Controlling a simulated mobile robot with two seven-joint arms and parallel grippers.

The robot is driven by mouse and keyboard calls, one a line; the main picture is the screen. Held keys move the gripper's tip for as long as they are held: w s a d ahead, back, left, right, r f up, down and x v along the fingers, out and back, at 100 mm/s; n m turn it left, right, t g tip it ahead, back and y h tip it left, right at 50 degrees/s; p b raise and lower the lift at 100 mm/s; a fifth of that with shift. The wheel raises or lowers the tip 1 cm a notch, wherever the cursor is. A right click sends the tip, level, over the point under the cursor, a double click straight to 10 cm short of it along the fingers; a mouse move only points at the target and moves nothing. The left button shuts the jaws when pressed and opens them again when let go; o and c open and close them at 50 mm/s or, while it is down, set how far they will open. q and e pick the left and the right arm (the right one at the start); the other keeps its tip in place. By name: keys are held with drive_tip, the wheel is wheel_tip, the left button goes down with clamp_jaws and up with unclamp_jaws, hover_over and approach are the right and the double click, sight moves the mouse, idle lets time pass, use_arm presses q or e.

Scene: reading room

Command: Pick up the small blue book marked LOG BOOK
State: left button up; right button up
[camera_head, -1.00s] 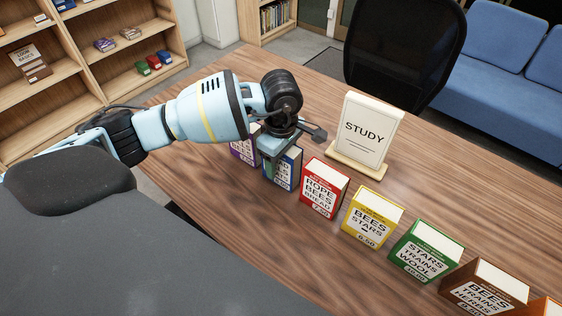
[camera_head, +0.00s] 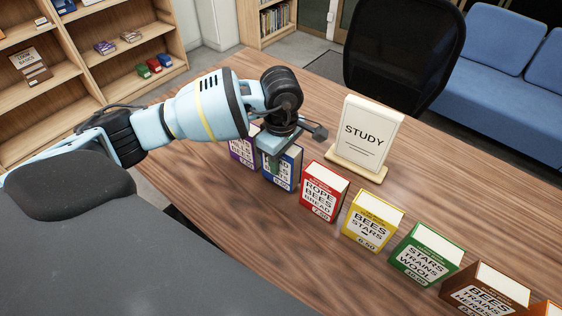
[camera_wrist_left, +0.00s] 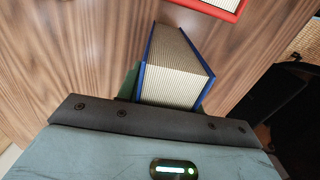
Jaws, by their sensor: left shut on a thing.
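A blue book (camera_head: 285,176) with a white label stands in the row on the wooden table, second from the left. Its label is partly covered by my gripper, and I cannot read whether it says LOG BOOK. My left gripper (camera_head: 274,160) reaches down over it from above and is shut on it. In the left wrist view, the blue book (camera_wrist_left: 174,62) shows its page edges between blue covers, right at my gripper. The book looks upright and still at table level. My right gripper is in neither view.
A purple book (camera_head: 242,150) stands close to the left. Red (camera_head: 323,191), yellow (camera_head: 372,219), green (camera_head: 425,253) and brown (camera_head: 484,290) books stand to the right. A STUDY sign (camera_head: 368,138) stands behind. A black chair (camera_head: 400,55) is beyond the table.

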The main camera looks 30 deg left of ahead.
use_arm(q)
wheel_tip(320, 180, up, 9)
drive_tip(key=shift+f, duration=0.15)
